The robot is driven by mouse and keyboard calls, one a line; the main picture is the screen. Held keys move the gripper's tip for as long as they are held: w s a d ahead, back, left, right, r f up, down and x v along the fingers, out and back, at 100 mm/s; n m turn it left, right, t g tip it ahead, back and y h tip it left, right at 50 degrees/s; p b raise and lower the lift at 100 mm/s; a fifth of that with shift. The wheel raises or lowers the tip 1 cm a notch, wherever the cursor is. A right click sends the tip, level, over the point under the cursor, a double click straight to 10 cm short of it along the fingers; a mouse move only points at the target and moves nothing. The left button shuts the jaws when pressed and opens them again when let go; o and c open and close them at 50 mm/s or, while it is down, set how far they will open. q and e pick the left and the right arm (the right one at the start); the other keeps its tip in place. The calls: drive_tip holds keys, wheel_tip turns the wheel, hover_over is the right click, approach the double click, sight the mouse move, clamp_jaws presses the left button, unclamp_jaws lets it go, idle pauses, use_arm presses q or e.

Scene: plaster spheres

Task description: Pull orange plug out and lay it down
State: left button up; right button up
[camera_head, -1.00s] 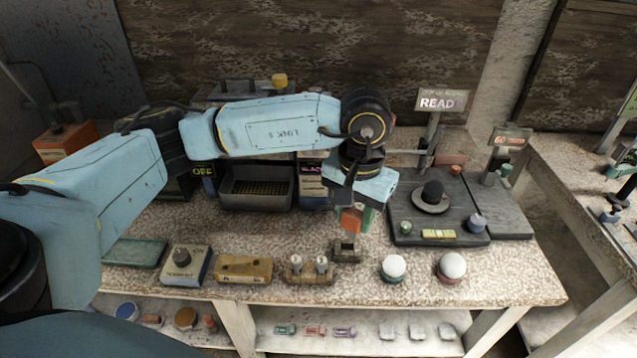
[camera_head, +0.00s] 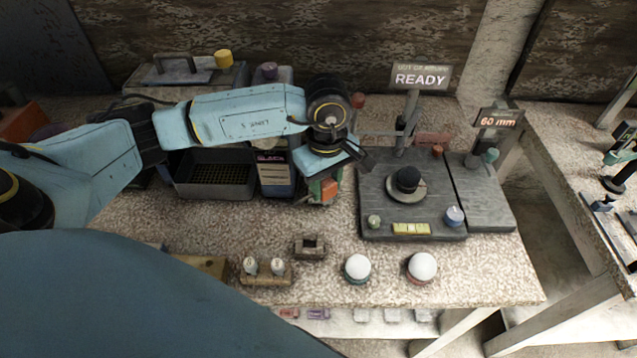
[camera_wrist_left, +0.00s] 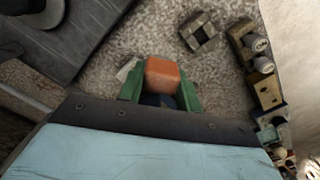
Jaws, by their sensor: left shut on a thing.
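My left gripper (camera_head: 322,191) is shut on the orange plug (camera_head: 330,188), behind the small dark socket block (camera_head: 310,247) and to the left of the grey machine plate. In the wrist view the green fingers of the gripper (camera_wrist_left: 161,92) stand on both sides of the orange plug (camera_wrist_left: 162,73). The socket block (camera_wrist_left: 199,31) is apart from the plug there, with an empty square opening. I cannot tell whether the plug touches the tabletop. My right gripper is not in view.
A dark plate (camera_head: 375,219) with a round disc and knobs stands to the right. Two white-domed buttons (camera_head: 357,267) (camera_head: 422,266) and a holder with two pegs (camera_head: 264,270) line the front. A grey bin (camera_head: 214,172) stands behind. Speckled tabletop (camera_head: 200,225) is clear at centre left.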

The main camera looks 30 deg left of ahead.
use_arm(q)
drive_tip(key=shift+s+a+f+n, duration=0.1)
drive_tip(key=shift+a+f+n, duration=0.15)
drive_tip(key=shift+n, duration=0.25)
drive_tip(key=shift+a+f+n, duration=0.1)
drive_tip(key=shift+f+n, duration=0.2)
drive_tip(key=shift+n, duration=0.2)
drive_tip(key=shift+s+a+f+n, duration=0.1)
drive_tip(key=shift+a+f+n, duration=0.15)
drive_tip(key=shift+n, duration=0.25)
drive_tip(key=n, duration=0.1)
drive_tip(key=b, duration=0.5)
hover_over(319, 223)
wheel_tip(319, 223, down, 6)
drive_tip(key=shift+f, duration=0.1)
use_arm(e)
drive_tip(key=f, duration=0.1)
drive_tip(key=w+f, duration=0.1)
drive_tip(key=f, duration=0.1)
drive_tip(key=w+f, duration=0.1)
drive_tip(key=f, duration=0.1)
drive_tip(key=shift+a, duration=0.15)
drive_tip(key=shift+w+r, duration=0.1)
use_arm(q)
drive_tip(key=shift+b, duration=0.4)
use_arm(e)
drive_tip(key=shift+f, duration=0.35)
